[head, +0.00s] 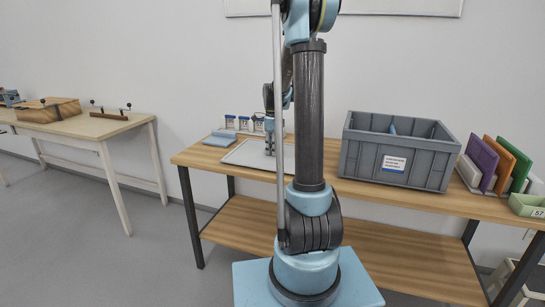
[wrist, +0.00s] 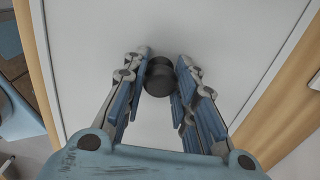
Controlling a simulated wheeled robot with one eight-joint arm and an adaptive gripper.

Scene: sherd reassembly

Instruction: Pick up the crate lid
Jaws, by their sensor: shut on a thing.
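The crate lid (head: 247,154) is a flat, light grey panel with a darker rim, lying level at the left part of the wooden table. In the wrist view the lid (wrist: 235,45) fills most of the picture, with a round dark knob (wrist: 158,74) on it. My gripper (head: 270,148) is over the lid, pointing down. In the wrist view my gripper (wrist: 160,78) has its two fingers shut on the knob from both sides. I cannot make out any gap between lid and table. My arm's column hides the lid's right part in the head view.
An open grey crate (head: 397,172) with a white label stands right of my arm. Purple (head: 482,163), orange and green panels stand upright at the far right, near a small green tray (head: 527,205). Small containers (head: 243,123) stand behind the lid. A light blue item (head: 219,138) lies beside it.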

